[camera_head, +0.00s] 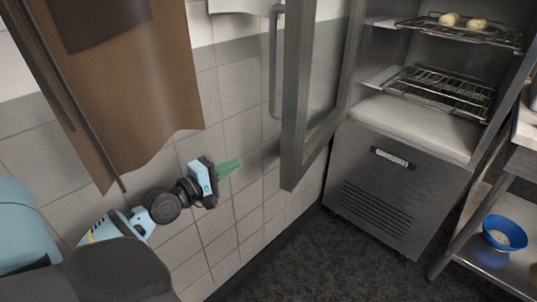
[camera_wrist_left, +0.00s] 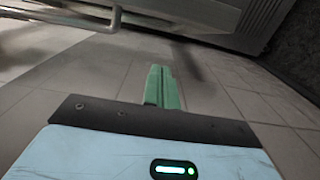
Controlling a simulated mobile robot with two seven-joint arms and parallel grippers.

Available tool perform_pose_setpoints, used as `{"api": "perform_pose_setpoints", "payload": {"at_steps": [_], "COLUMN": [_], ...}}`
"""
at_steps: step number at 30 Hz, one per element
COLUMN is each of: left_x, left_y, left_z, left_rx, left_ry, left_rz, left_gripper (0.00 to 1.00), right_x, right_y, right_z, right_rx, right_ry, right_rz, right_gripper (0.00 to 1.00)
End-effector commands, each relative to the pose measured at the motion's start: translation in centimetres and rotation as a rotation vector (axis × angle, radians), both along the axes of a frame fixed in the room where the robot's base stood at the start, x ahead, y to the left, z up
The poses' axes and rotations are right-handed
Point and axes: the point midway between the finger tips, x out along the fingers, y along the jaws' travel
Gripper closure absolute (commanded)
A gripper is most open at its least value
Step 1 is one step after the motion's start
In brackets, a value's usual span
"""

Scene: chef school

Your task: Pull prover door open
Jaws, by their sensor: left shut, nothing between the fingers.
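The prover (camera_head: 385,180) is a steel cabinet at the right of the head view. Its glazed door (camera_head: 298,120) stands open, swung out to the left, and the racks inside are exposed. The door's long bar handle (camera_head: 273,60) is on the door's left side; a bar like it shows at the top left of the left wrist view (camera_wrist_left: 70,20). My left gripper (camera_head: 229,167) is left of the door and below the handle, apart from both. Its green fingers (camera_wrist_left: 162,88) are shut together and empty. My right gripper is not in view.
Wire racks (camera_head: 445,88) sit inside the prover, the upper one holding round dough pieces (camera_head: 462,21). A brown apron (camera_head: 140,90) hangs on the tiled wall at left. A steel table with a blue bowl (camera_head: 504,233) stands at right. Dark floor (camera_head: 300,255) is clear in front.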

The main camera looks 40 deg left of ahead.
Motion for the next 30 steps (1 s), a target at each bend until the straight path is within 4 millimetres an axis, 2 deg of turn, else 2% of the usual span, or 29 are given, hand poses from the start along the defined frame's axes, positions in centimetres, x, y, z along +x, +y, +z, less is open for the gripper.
{"api": "perform_pose_setpoints", "payload": {"at_steps": [5,23,30], "left_x": [1.6,10.1,10.2], "left_y": [-0.1,-1.0,-3.9], "left_z": [0.1,0.1,0.2], "left_rx": [-0.002,-0.004,-0.006], "left_ry": [-0.004,-0.003,-0.003], "left_rz": [0.002,0.001,0.000], "left_gripper": [1.00,1.00,1.00], "right_x": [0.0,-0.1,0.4], "right_y": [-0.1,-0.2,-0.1], "right_z": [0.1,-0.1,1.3], "right_rx": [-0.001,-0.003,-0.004], "right_ry": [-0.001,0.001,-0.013], "right_rz": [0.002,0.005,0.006], "right_gripper": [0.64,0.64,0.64]}}
